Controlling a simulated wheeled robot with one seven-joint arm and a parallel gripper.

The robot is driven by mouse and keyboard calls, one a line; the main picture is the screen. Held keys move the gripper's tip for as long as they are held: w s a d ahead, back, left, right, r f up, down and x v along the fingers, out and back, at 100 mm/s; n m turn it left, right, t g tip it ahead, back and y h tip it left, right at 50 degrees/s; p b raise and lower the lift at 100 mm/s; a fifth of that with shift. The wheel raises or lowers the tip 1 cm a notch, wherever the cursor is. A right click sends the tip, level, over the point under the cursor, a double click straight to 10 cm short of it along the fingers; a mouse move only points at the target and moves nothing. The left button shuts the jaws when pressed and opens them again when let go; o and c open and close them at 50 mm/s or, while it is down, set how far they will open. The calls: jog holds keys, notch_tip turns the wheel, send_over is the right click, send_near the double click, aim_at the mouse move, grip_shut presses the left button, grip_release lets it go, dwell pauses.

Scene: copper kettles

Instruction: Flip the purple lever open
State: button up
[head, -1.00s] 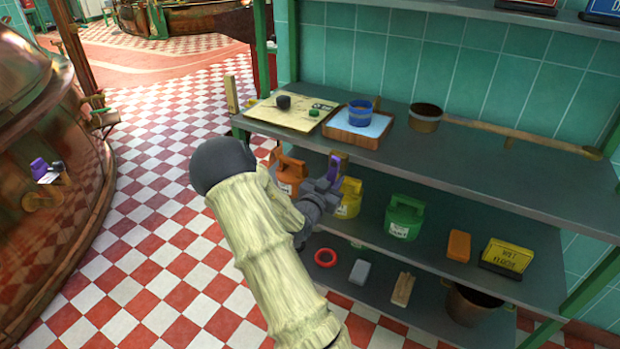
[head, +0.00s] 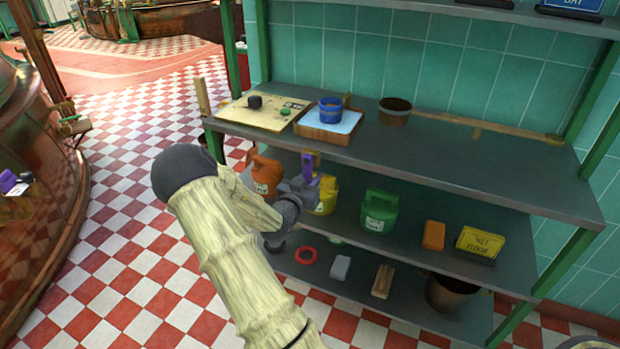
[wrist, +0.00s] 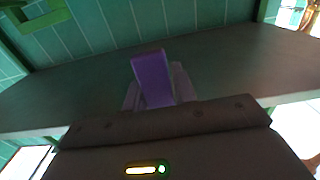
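The purple lever (head: 8,181) is at the left edge of the head view, small, on a pale plate low on the copper kettle's side. The picture edge crops that area, and I cannot make out how far it is flipped. My gripper (head: 308,168) is far to the right of it, in front of the shelf rack near the orange and yellow jugs.
The shelf rack (head: 480,168) fills the right, with an orange jug (head: 266,176), a yellow jug (head: 326,196) and a green jug (head: 379,212) on its middle shelf. The copper kettle (head: 60,150) curves along the left. Checkered floor (head: 120,225) lies open between.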

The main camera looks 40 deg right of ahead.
jog(key=o, duration=0.3)
jog(key=shift+d, duration=0.1)
jog(key=shift+w+a+f, duration=0.1)
jog(key=shift+a, duration=0.1)
jog(key=p+v, duration=0.1)
jog(key=v, duration=1.6)
jog(key=shift+a, duration=0.1)
